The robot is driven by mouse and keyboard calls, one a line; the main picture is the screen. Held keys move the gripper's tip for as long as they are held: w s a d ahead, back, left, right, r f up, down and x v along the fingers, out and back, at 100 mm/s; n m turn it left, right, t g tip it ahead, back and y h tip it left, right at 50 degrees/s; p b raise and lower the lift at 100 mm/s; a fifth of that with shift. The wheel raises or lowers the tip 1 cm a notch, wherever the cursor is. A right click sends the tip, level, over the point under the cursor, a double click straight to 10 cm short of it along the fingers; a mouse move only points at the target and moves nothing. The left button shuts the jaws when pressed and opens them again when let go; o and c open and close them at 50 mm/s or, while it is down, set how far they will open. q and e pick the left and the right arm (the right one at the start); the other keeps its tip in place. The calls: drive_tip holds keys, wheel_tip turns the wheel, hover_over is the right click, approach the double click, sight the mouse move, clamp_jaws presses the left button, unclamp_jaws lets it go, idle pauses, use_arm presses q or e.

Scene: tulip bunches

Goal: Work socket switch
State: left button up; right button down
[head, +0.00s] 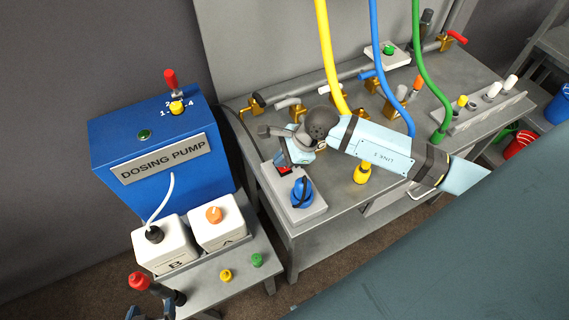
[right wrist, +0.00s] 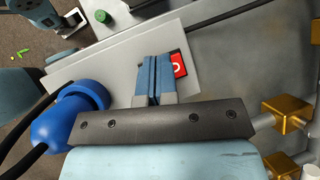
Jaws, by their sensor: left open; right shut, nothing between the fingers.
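The socket switch is a small red rocker (head: 283,169) on a pale grey socket block (head: 311,211) at the table's near left corner. In the right wrist view the red rocker (right wrist: 179,64) shows a white ring mark. A blue plug (head: 301,193) with a dark cord sits in the same block; it also shows in the right wrist view (right wrist: 72,115). My right gripper (right wrist: 154,78) is shut and empty. Its fingertips are right beside the rocker and partly cover it; contact cannot be told. My left gripper (head: 165,314) is open and mostly cut off at the bottom edge.
A blue dosing pump (head: 150,145) stands left, with white containers (head: 165,245) (head: 217,225) below it. A red-topped dark part (head: 140,282) is close to my left gripper. Yellow (head: 328,60), blue (head: 376,50) and green (head: 418,60) hoses rise behind my right arm.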

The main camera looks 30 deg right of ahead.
drive_tip(key=shift+s+f, duration=0.2)
drive_tip(key=shift+f, duration=0.15)
idle(0.6)
drive_tip(key=shift+w+r, duration=0.35)
drive_tip(key=shift+r, duration=0.45)
drive_tip(key=shift+r, duration=0.1)
drive_tip(key=shift+w+r+p, duration=0.3)
drive_tip(key=shift+r, duration=0.45)
drive_tip(key=shift+w+r+p, duration=0.3)
drive_tip(key=shift+r+p, duration=0.05)
drive_tip(key=shift+r, duration=0.35)
drive_tip(key=shift+w+r+p, duration=0.3)
drive_tip(key=shift+r, duration=0.45)
drive_tip(key=shift+d, duration=0.1)
